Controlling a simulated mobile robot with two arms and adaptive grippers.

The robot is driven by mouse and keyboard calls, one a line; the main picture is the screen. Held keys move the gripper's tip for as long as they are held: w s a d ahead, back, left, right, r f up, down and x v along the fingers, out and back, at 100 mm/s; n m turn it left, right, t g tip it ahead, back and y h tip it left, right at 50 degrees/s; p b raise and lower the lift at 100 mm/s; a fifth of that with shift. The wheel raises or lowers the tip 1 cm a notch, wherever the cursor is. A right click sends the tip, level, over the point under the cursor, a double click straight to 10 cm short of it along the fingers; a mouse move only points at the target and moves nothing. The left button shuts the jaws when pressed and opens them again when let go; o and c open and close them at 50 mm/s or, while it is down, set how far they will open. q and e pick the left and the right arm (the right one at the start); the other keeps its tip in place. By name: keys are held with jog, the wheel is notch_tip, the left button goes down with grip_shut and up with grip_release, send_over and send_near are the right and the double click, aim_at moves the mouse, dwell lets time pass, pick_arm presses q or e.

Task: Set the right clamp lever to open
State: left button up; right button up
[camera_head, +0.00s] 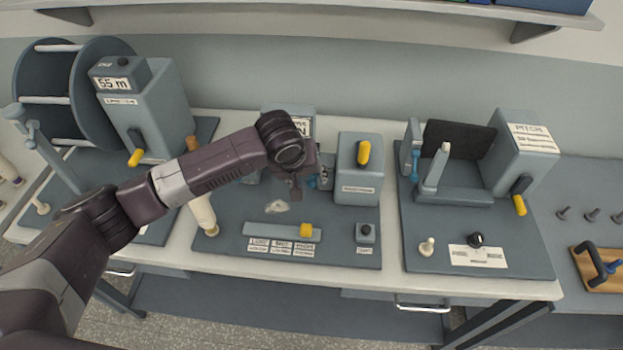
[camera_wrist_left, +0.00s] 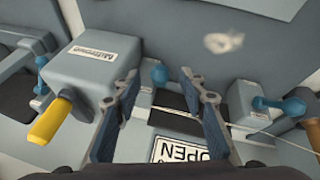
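My left gripper (camera_head: 296,188) hangs over the middle station in the head view, close to the left of the grey box with the yellow handle. In the left wrist view the gripper (camera_wrist_left: 163,80) is open, with nothing between its fingers but the scene below. A blue clamp lever (camera_wrist_left: 172,74), the one nearer that box, shows between the fingertips; I cannot tell whether they touch it. In the head view a bit of this blue lever (camera_head: 313,182) shows beside the gripper. A second blue lever (camera_wrist_left: 280,105) is farther right in the wrist view. A label reading OPEN (camera_wrist_left: 178,152) is partly covered.
The grey box (camera_head: 357,180) with its yellow handle (camera_head: 364,152) stands beside the gripper. A reel machine (camera_head: 160,105) is at left, another station (camera_head: 525,150) at right. A pale scrap (camera_head: 277,207) lies on the base.

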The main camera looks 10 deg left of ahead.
pick_arm(q)
jog(key=shift+p+x, duration=0.3)
jog(key=shift+x, duration=1.35)
grip_shut()
